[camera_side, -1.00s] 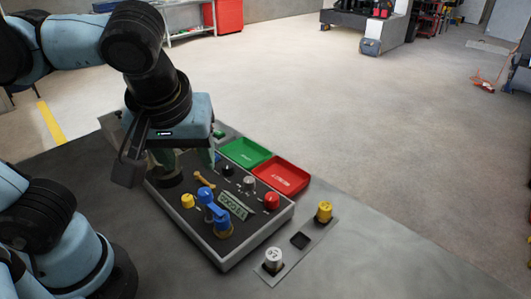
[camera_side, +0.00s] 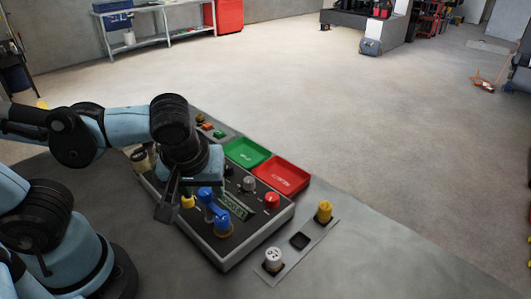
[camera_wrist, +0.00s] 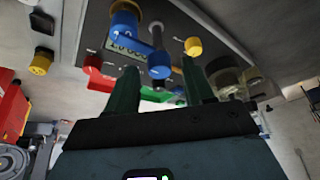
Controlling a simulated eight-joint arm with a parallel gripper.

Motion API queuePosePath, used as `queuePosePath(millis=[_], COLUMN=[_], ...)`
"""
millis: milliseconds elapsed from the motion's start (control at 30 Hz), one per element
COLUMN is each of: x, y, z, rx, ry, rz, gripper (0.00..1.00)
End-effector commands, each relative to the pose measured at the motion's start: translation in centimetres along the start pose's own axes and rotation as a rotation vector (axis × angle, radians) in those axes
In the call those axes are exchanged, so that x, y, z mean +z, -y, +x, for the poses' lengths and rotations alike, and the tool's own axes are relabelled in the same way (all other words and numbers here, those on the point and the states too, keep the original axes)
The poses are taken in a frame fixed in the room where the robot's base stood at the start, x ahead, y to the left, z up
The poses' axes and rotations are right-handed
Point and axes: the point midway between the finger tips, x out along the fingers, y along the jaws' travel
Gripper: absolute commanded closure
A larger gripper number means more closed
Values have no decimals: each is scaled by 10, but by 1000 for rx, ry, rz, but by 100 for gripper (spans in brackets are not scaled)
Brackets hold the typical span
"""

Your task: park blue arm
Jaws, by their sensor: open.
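The blue arm (camera_side: 215,210) is a short blue bar on the control panel, with a taller blue knob at its far end and a yellow base at its near end. In the wrist view, the blue arm (camera_wrist: 128,28) shows at the top, and its knob appears between my two green fingers. My gripper (camera_wrist: 160,88) is open and empty. Whether a finger touches the knob cannot be told.
The panel has a red knob (camera_side: 272,201), a yellow knob (camera_side: 188,202), a grey knob (camera_side: 249,184) and a display (camera_side: 232,205). Green (camera_side: 246,153) and red (camera_side: 284,175) trays lie behind it. A plate with yellow (camera_side: 324,212) and white (camera_side: 273,260) cylinders stands to the right.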

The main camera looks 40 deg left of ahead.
Motion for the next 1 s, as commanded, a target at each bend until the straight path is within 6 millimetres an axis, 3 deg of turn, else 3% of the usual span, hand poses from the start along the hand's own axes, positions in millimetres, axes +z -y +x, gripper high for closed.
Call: queuePosePath(millis=[400, 767, 1000], x=[0, 0, 0], y=[0, 0, 1], z=[5, 5, 5], rx=[0, 0, 6], ry=[0, 0, 0], rz=[1, 1, 17], gripper=[48, 100, 100])
